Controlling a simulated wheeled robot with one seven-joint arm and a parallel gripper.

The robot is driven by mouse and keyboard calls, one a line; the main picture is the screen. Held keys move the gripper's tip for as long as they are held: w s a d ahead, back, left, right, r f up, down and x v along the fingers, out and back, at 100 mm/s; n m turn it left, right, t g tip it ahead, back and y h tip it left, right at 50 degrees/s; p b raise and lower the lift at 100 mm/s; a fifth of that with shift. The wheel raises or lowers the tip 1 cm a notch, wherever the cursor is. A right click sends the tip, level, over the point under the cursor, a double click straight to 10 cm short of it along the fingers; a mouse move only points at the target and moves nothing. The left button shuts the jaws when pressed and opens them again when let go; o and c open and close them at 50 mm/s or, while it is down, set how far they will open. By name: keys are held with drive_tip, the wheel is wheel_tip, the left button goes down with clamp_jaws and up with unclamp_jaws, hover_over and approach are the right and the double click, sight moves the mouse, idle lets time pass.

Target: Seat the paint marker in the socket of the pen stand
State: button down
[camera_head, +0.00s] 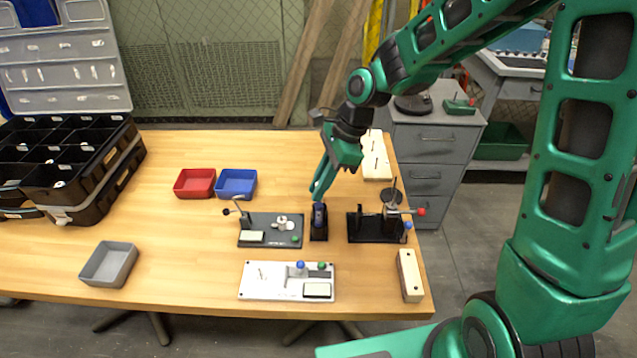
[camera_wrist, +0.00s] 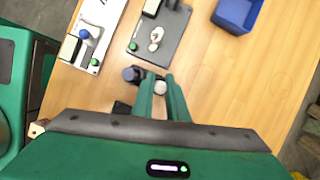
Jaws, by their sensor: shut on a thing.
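The black pen stand (camera_head: 319,234) stands on the wooden table between two dark fixtures. The paint marker (camera_head: 319,212) shows as a dark blue upright body at the top of the stand. My gripper (camera_head: 316,195) reaches down from above and is shut on the marker. In the wrist view, my fingers (camera_wrist: 161,88) are close together with a pale round end between them. A dark blue-grey cylinder (camera_wrist: 131,74) shows just left of the fingertips. My fingers hide part of the stand, so I cannot tell how deep the marker sits in the socket.
A dark fixture with a lever (camera_head: 270,230) stands left of the stand, and another fixture (camera_head: 375,228) stands right. A white panel (camera_head: 252,285) lies in front. Red (camera_head: 195,183) and blue (camera_head: 236,184) trays stand behind left.

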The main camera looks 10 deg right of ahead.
drive_tip(key=shift+f, duration=0.85)
idle(0.7)
drive_tip(key=c, duration=1.7)
unclamp_jaws()
drive_tip(key=shift+o, duration=0.2)
drive_tip(key=a+v, duration=0.1)
drive_tip(key=v, duration=1.3)
drive_tip(key=shift+a+r, duration=0.2)
drive_tip(key=shift+r, duration=0.3)
drive_tip(key=shift+s, duration=0.1)
